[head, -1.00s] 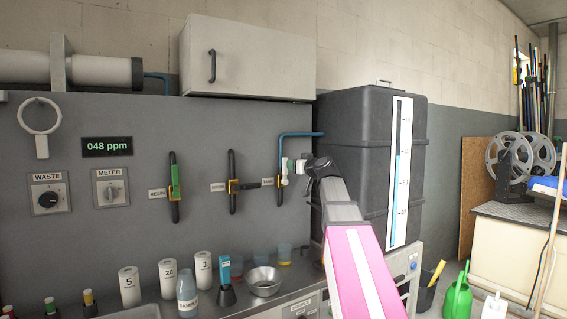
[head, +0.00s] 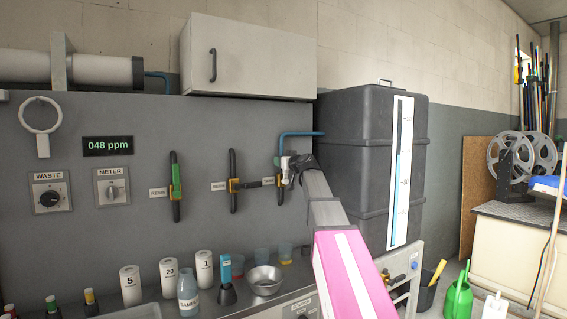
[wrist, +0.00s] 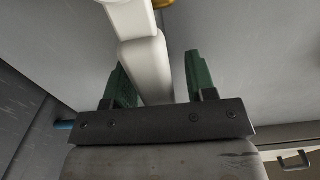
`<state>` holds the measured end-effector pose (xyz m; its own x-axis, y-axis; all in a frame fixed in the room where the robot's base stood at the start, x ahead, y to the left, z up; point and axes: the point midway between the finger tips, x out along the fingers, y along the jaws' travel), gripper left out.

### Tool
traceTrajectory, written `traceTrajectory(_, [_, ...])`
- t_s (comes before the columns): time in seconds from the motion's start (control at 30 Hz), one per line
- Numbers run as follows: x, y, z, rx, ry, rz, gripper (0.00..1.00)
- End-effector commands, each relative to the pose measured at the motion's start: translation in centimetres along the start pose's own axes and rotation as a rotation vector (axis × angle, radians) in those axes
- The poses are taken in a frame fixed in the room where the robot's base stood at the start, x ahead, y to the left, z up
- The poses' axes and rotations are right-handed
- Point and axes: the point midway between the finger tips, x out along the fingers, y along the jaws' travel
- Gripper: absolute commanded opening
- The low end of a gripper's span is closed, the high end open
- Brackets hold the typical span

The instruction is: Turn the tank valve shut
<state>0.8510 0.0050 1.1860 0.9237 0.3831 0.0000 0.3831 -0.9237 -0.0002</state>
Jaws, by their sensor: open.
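The tank valve (head: 279,184) is the rightmost valve on the grey wall panel, beside the big dark tank (head: 350,160). A blue pipe runs from above it to the tank. My gripper (head: 289,166) is at this valve and partly covers it. In the wrist view, the white valve handle (wrist: 146,65) lies between the green fingers of my gripper (wrist: 158,64), which stand apart. The handle is close to the left finger, with a wider gap on the right; contact cannot be made out. A bit of brass shows at the top edge.
Two other valves, one with a green handle (head: 174,180) and one with a dark handle (head: 233,180), are to the left on the panel. Below, a counter holds a metal bowl (head: 264,280), a sample bottle (head: 188,293) and white canisters. A cabinet (head: 246,60) hangs above.

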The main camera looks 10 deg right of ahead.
Motion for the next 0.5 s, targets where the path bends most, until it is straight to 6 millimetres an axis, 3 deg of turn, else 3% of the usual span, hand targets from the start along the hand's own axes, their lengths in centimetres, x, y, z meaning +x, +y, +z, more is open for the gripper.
traceTrajectory(0.17, [-0.05, 0.00, 0.01, 0.000, 0.000, 0.000, 0.48])
traceTrajectory(0.3, [-0.06, 0.00, 0.01, 0.000, 0.000, 0.000, 0.02])
traceTrajectory(0.5, [-0.06, 0.04, 0.01, 0.003, 0.000, 0.000, 0.00])
